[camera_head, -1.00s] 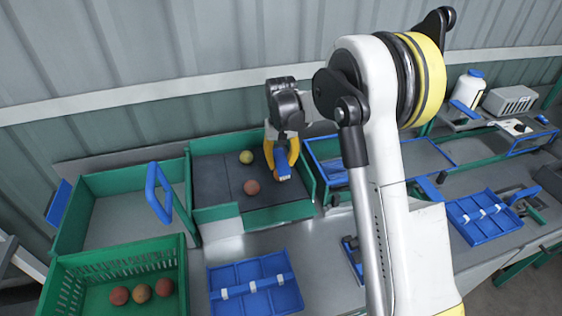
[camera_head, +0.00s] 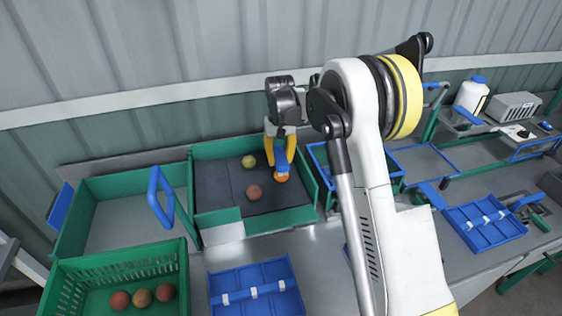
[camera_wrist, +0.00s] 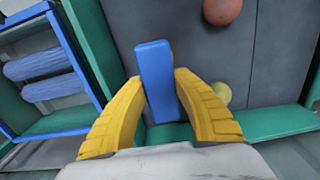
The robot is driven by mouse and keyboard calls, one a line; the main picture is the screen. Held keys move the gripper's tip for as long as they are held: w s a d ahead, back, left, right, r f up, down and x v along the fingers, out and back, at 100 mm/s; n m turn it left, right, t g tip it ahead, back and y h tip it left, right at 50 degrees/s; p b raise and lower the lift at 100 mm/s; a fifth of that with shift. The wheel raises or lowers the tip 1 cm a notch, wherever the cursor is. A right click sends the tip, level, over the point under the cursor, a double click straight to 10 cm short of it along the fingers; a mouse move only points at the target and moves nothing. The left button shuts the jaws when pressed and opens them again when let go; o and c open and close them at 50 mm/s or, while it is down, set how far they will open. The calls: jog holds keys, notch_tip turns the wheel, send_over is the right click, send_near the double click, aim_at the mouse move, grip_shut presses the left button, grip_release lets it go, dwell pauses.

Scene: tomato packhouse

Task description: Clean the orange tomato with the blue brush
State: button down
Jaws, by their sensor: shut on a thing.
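My gripper (camera_head: 281,160) has yellow fingers and is shut on the blue brush (camera_head: 282,168), inside the right part of a green-walled tray (camera_head: 268,219) with a dark floor. The orange tomato (camera_head: 281,179) shows just below the brush in the head view, partly covered by it. I cannot tell whether they touch. In the wrist view the blue brush (camera_wrist: 155,75) stands between my fingertips (camera_wrist: 158,82). Only a thin orange sliver shows behind it. The bristles are hidden.
A red tomato (camera_head: 254,192) and a yellow-green tomato (camera_head: 249,161) lie in the same tray. Left are an empty green-walled bin and a green crate (camera_head: 120,268) with several tomatoes. A blue divided tray (camera_head: 258,288) lies in front; a blue-framed bin (camera_wrist: 50,110) adjoins on the right.

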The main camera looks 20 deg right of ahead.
jog(key=shift+r, duration=0.1)
jog(key=shift+r+p, duration=1.6)
jog(key=shift+r, duration=1.4)
